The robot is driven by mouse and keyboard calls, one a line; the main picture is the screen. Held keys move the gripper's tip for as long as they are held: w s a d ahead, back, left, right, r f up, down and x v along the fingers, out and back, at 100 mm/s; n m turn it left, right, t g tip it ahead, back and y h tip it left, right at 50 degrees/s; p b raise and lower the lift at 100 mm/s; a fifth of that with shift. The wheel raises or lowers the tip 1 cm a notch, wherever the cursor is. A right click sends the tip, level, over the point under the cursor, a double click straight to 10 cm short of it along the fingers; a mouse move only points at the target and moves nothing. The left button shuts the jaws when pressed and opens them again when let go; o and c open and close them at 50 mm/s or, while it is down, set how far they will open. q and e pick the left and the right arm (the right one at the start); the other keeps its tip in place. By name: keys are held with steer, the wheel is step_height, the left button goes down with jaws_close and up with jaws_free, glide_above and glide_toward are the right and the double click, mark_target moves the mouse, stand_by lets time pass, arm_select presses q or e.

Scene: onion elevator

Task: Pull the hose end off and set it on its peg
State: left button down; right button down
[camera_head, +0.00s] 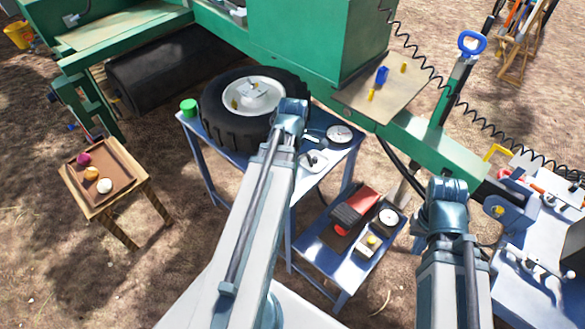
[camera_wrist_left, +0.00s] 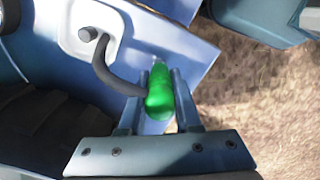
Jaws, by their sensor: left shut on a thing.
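The green hose end (camera_wrist_left: 159,94) is between the two fingers of my left gripper (camera_wrist_left: 160,100) in the left wrist view. The gripper is shut on it. A dark hose (camera_wrist_left: 112,75) curves from the hose end to a white plate (camera_wrist_left: 68,28) with a short round grey stub (camera_wrist_left: 88,34). In the head view my left arm reaches to the blue table (camera_head: 345,152) beside the tyre and hides the hose end. The white plate also shows there (camera_head: 318,164). My right gripper (camera_head: 447,190) is over the right side. Its fingers are hidden, so its opening is unclear. I cannot identify the peg surely.
A lower blue shelf (camera_head: 330,268) holds a red and black box (camera_head: 355,207) and gauges. A wooden stand (camera_head: 125,195) is at left. Green machinery (camera_head: 300,40) fills the back.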

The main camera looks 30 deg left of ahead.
arm_select(q)
steer(key=shift+f+b, duration=0.6)
steer(key=shift+c, duration=0.6)
jaws_free()
steer(key=shift+r, duration=0.15)
step_height(320, 180, up, 7)
steer(key=p, duration=0.7)
steer(key=shift+d, duration=0.1)
